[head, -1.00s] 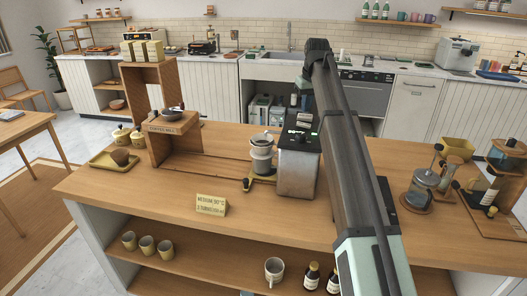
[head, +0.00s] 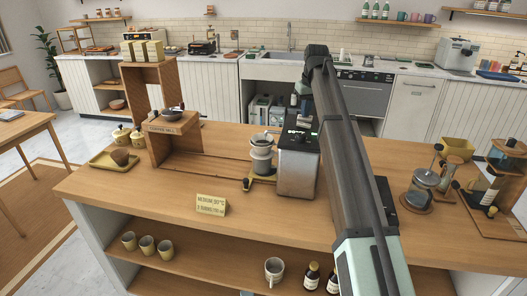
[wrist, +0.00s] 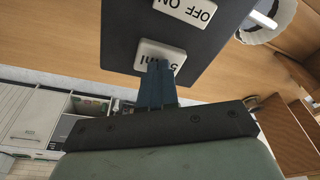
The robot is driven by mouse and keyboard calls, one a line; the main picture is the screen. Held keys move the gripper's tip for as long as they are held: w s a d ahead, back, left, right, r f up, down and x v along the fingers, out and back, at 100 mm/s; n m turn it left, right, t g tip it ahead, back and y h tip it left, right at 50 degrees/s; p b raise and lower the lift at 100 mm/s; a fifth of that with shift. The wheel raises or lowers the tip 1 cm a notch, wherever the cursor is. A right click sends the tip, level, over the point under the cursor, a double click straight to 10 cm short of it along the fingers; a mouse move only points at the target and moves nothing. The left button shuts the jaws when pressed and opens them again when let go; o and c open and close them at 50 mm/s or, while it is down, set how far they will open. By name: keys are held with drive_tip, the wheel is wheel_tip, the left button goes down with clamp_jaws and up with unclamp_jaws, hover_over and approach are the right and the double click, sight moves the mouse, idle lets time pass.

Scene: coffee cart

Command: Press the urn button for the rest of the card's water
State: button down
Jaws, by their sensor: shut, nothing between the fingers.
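The urn (head: 297,172) is a steel box with a dark top on the wooden counter. In the wrist view its dark top (wrist: 118,40) carries a white button (wrist: 158,54) marked with "ml" and a white OFF/ON switch (wrist: 188,10). My gripper (wrist: 157,68) is shut and empty, its blue fingertips at the edge of the ml button; I cannot tell whether they press it. In the head view my gripper (head: 305,112) is just above the urn's back edge. The yellow card (head: 211,205) stands at the counter's front; its small text is hard to read.
A white dripper on a cup (head: 262,155) stands just left of the urn. A wooden stand (head: 150,110) is further left, and a glass press (head: 424,188) is to the right. My arm covers the counter right of the urn.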

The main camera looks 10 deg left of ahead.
drive_tip(key=shift+r, duration=0.95)
idle(1.6)
